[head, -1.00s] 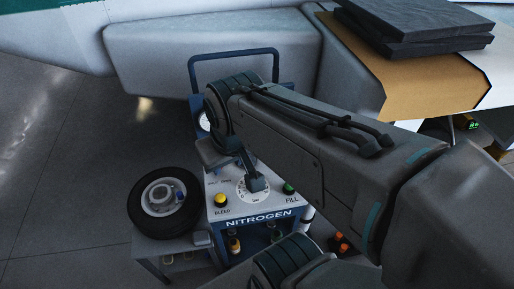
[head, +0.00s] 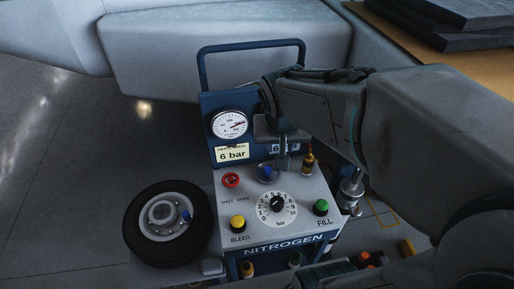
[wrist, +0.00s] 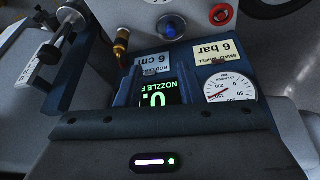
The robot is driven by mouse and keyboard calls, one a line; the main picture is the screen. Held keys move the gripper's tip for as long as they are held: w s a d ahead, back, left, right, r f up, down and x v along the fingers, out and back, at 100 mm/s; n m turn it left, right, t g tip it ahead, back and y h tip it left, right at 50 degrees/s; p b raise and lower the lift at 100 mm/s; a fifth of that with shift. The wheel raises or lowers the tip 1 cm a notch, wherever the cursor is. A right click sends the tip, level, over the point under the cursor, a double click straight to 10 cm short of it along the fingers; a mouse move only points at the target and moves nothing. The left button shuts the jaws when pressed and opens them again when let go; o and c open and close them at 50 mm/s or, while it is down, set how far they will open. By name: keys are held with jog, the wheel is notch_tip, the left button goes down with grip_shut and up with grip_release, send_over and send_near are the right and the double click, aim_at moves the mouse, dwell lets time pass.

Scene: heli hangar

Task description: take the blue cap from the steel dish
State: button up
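The blue cap (head: 267,170) lies in the small steel dish (head: 275,179) on the cart's light top, behind the dial. In the wrist view the cap (wrist: 172,26) and the dish (wrist: 183,35) show near the top edge. My gripper (head: 282,168) points down over the back of the cart top, just right of the cap in the head view. A finger overlaps the dish's right side there; I cannot tell if they touch. The fingertips do not show clearly, so the opening is unclear.
The nitrogen cart (head: 286,243) has a red valve knob (head: 231,180), yellow (head: 238,222) and green (head: 321,207) buttons, and a brass fitting (head: 308,162) right of the gripper. A gauge (head: 229,124) stands behind. A wheel (head: 137,222) with a blue-tipped valve lies left.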

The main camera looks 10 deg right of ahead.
jog(key=m+b, duration=0.1)
jog(key=b, duration=0.6)
send_near(267, 170)
jog(key=x, duration=0.2)
jog(key=b+x, duration=0.1)
jog(key=x, duration=0.1)
jog(key=shift+s+a+f, duration=0.2)
jog(key=shift+a, duration=0.05)
jog(key=shift+w+d+b+x, duration=0.15)
jog(key=shift+b+x, duration=0.25)
jog(key=shift+x, duration=1)
jog(key=shift+w+d+b+x, duration=0.1)
jog(key=shift+b+x, duration=0.3)
jog(key=shift+x, duration=1)
jog(key=shift+r, duration=0.15)
jog(key=c, duration=0.7)
